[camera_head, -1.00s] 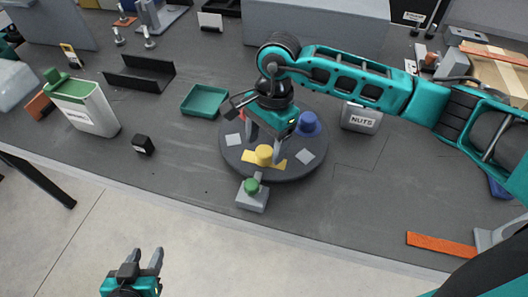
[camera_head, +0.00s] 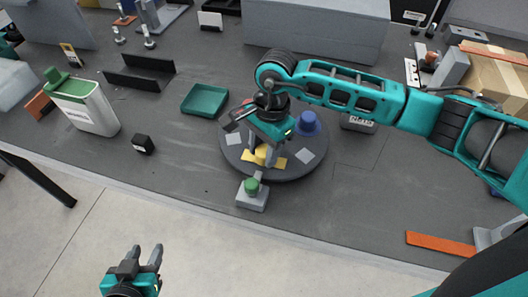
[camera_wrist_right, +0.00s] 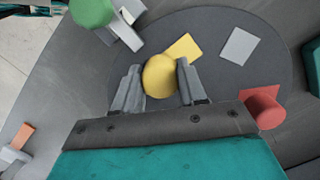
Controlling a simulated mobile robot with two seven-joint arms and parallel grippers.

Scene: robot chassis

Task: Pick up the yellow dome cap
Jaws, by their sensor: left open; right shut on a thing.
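The yellow dome cap (camera_head: 262,150) sits at the front of the round dark turntable (camera_head: 290,172), over a yellow square mark. In the right wrist view the yellow dome cap (camera_wrist_right: 160,76) is between the two fingers. My right gripper (camera_head: 262,158) reaches down from above and is shut on the cap, and its fingers partly hide the cap in the head view. I cannot tell whether the cap is clear of the turntable. My left gripper (camera_head: 146,256) is open and empty, at the lower left over the floor, away from the bench.
On the turntable stand a blue cap (camera_head: 307,124) and a red cylinder (camera_wrist_right: 262,106). A grey fixture with a green button (camera_head: 252,187) stands just in front of it. A green tray (camera_head: 204,101) and a small black box (camera_head: 143,144) are to the left. A NUTS box (camera_head: 358,122) is right.

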